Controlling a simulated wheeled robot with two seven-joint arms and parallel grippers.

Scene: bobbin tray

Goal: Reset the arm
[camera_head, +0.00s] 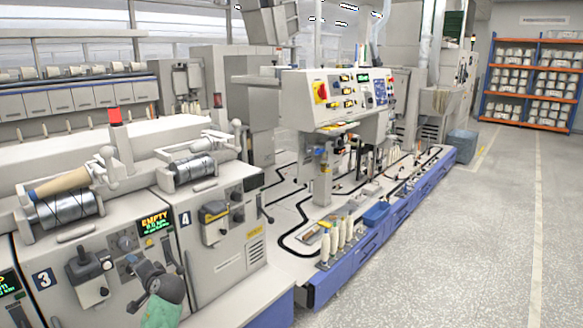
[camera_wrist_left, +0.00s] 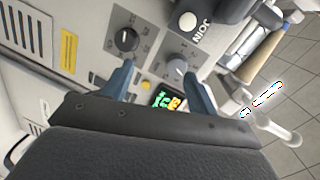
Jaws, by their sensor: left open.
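My left gripper (camera_head: 141,284) is at the lower left of the head view, in front of the panel of the winding unit marked 3. In the left wrist view its two blue-grey fingers (camera_wrist_left: 159,72) are spread apart with nothing held between them. Past the fingers the panel shows a dark knob (camera_wrist_left: 127,39), a grey knob (camera_wrist_left: 176,68) and a lit display (camera_wrist_left: 168,100). In the head view this display (camera_head: 155,222) reads EMPTY. I cannot tell whether the fingers touch the panel. My right gripper is in neither view.
A tan bobbin (camera_head: 62,183) lies over a dark spool (camera_head: 68,209) on the unit. Another spool (camera_head: 193,169) sits on the unit marked 4. A row of white bobbins (camera_head: 343,235) stands on the blue-sided conveyor. Floor at right is clear, before orange shelves (camera_head: 528,94).

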